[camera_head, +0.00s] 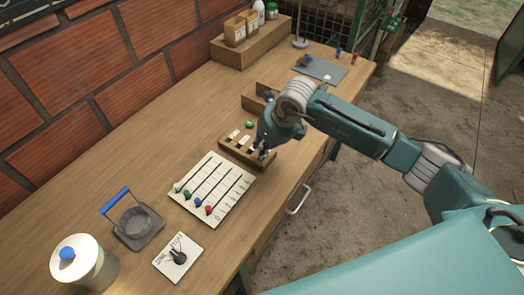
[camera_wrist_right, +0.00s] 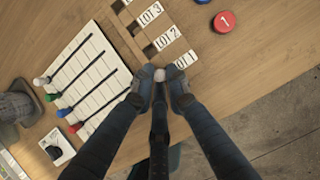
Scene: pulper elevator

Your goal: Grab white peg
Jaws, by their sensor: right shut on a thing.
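My right gripper (camera_head: 264,150) is at the near right end of a small wooden rack (camera_head: 236,153) with white labels. In the right wrist view its fingertips (camera_wrist_right: 160,88) are closed together around a small thing with a round white top, which looks like the white peg (camera_wrist_right: 159,75). It sits beside the LOT 1 label, and its lower part is hidden by the fingers. The peg is not clear in the head view. Another white knob (camera_wrist_right: 41,81) is on the white slotted board (camera_head: 222,178), away from the gripper. My left gripper is not in view.
Green, blue and red knobs stand on the slotted board. A green disc (camera_head: 249,124) lies behind the rack, and a red disc marked 1 (camera_wrist_right: 224,21) lies beyond it.

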